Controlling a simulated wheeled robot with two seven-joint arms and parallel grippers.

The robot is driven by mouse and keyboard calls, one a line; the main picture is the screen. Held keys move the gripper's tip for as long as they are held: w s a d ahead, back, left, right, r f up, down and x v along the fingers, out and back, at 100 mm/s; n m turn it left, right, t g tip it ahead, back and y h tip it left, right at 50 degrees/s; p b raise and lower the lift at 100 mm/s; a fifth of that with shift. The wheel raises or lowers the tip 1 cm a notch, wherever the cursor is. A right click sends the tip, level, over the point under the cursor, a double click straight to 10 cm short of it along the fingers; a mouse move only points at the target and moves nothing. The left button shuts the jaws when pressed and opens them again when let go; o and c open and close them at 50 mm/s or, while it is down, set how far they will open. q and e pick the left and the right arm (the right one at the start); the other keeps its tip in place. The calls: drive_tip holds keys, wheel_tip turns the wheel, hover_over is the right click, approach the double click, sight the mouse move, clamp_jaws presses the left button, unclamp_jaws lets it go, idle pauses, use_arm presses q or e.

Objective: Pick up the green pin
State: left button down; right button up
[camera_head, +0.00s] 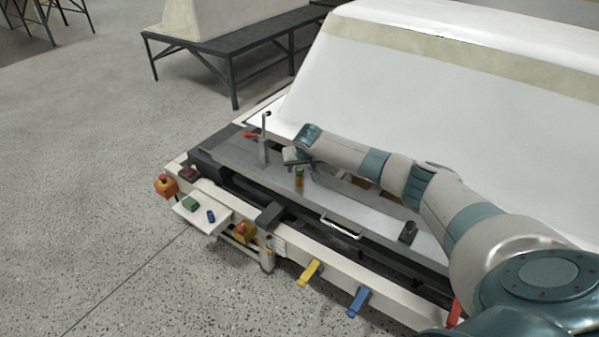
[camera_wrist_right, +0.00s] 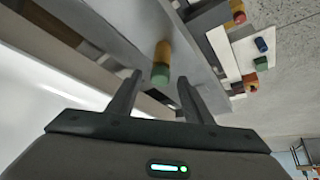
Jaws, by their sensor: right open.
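The green pin (camera_head: 299,179) stands upright on the grey metal plate of the fixture, with a green end and a yellow-orange body. In the right wrist view the pin (camera_wrist_right: 162,60) shows with its green end towards the camera. My right gripper (camera_head: 298,160) is just beside and above the pin in the head view. In the wrist view its fingers (camera_wrist_right: 160,78) are open and spread to either side of the pin's green end, with nothing gripped. Whether the fingers overlap the pin in depth is hard to tell. My left gripper is not in view.
A grey upright post (camera_head: 264,140) with a red part beside it stands behind and left of the pin. A metal handle (camera_head: 342,227) lies to the right. A small shelf (camera_head: 222,221) holds a green block (camera_head: 190,203) and a blue piece (camera_head: 211,216). A large white shell (camera_head: 400,90) rises behind.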

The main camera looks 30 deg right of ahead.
drive_tip(key=shift+w+d+f, duration=0.1)
drive_tip(key=shift+w+f, duration=0.05)
drive_tip(key=shift+f, duration=0.05)
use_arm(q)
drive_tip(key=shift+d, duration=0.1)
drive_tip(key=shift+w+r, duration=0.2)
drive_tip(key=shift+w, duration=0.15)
use_arm(e)
drive_tip(key=c, duration=1.1)
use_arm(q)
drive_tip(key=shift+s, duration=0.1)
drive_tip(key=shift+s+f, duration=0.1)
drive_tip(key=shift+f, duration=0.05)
use_arm(e)
drive_tip(key=shift+r, duration=0.15)
